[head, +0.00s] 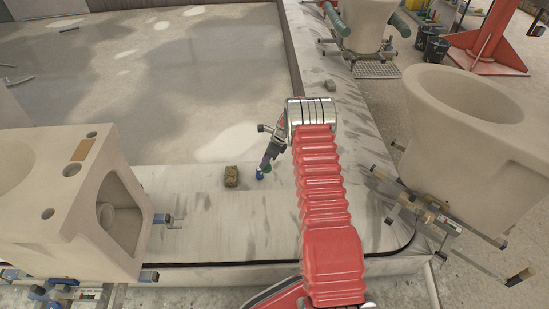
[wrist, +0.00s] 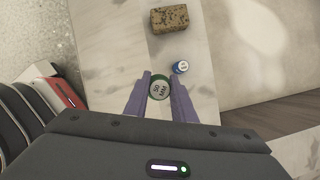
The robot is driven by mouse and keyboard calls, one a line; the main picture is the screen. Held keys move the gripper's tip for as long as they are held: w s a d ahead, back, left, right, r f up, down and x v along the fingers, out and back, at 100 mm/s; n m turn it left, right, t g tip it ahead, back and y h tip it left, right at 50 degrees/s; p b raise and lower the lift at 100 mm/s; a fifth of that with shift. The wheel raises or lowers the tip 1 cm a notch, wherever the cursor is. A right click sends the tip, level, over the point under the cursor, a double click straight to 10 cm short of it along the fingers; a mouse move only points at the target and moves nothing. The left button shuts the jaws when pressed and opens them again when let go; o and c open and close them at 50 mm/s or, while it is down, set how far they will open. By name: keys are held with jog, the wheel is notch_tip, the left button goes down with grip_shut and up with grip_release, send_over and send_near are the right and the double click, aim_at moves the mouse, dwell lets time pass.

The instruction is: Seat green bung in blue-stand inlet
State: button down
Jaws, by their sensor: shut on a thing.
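My gripper (wrist: 159,92) is shut on the green bung (wrist: 158,86), which shows a white face marked "50 MM" between the two purple fingers. In the head view my gripper (head: 267,163) is low over the pale ledge, and only a little green of the bung shows there. A pale unglazed toilet (head: 60,221) stands at the left on a stand with blue ends (head: 160,219).
A small blue bung (wrist: 180,67) stands on the ledge close to my gripper. A brown speckled sponge (head: 231,176) lies beside it. Another toilet (head: 470,130) stands on a stand at the right. The ledge between my gripper and the left toilet is mostly clear.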

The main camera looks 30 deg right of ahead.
jog(key=s+a+r+n+g+h, duration=0.1)
jog(key=s+a+r+n, duration=0.3)
jog(key=n, duration=0.5)
jog(key=s+a+r+n+g+h, duration=0.1)
jog(key=s+a+r+n+g, duration=0.3)
jog(key=s+a+n, duration=0.4)
jog(key=s+a+r+n+g+h, duration=0.1)
jog(key=s+a+r+n+g, duration=0.1)
jog(key=s+a+r+n, duration=0.4)
jog(key=a+n, duration=0.4)
jog(key=shift+s+a+r+g, duration=0.2)
jog(key=shift+s+g, duration=0.05)
jog(key=shift+g, duration=0.15)
